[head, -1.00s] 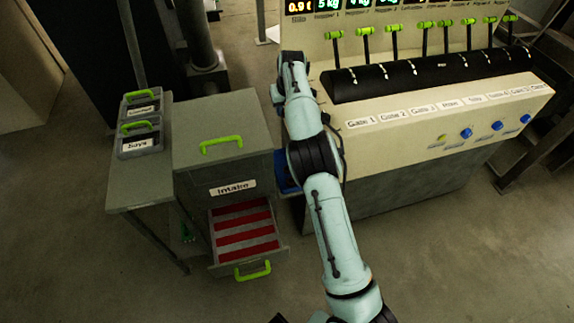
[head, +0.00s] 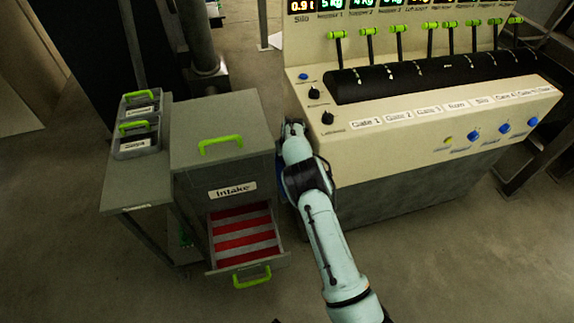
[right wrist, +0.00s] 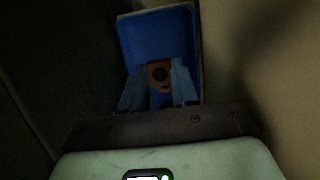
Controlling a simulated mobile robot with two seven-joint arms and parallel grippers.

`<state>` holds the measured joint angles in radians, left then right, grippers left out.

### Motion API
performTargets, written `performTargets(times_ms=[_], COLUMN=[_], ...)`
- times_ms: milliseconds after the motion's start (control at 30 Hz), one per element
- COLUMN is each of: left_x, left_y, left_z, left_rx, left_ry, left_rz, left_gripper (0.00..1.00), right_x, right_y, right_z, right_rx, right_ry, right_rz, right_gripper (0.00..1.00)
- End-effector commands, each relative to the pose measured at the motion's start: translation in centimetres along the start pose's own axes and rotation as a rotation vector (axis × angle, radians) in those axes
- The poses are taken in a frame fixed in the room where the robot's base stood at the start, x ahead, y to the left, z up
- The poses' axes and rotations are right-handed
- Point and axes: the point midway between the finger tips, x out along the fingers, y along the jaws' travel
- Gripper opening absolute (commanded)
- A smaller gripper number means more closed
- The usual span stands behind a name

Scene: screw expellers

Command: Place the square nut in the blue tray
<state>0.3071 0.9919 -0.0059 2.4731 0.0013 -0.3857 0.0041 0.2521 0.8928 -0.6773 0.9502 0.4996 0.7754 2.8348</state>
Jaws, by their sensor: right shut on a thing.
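The square nut (right wrist: 158,84) is brown-orange with a dark round hole, seen in the right wrist view. My right gripper (right wrist: 160,76) is shut on it, one finger on each side. The blue tray (right wrist: 156,30) lies beyond and below the fingers, and the nut appears over its near part. I cannot tell how high the nut is above the tray floor. In the head view my right arm reaches down between the cabinet and the control console, hiding the nut and most of the tray. My left gripper is not in view.
The Intake cabinet (head: 222,130) stands left of my arm, its lower drawer (head: 243,236) open. The control console (head: 430,115), with levers and knobs, stands on the right. The gap between them is narrow. A side table (head: 133,187) holds small bins at the left.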

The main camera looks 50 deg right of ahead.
Motion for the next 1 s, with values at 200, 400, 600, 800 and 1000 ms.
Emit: performTargets(times_ms=[200, 400, 600, 800, 1000], left_x=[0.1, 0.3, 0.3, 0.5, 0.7], left_y=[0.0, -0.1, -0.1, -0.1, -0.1], left_z=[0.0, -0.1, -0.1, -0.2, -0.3], left_rx=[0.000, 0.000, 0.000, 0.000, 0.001], left_ry=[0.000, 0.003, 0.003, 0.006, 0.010], left_rz=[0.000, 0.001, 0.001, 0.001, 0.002], left_gripper=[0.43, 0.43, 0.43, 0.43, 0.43], right_x=[1.6, 4.4, 4.6, 4.9, 5.5], right_y=[0.0, -0.1, 0.0, 0.0, 0.0], right_z=[-0.5, -1.4, -1.5, -1.6, -1.8], right_rx=[0.000, 0.000, 0.000, 0.000, 0.000], right_ry=[0.002, 0.002, 0.004, 0.002, 0.002], right_rz=[0.001, 0.000, 0.001, 0.001, 0.000], right_gripper=[0.00, 0.00, 0.00, 0.00, 0.00])
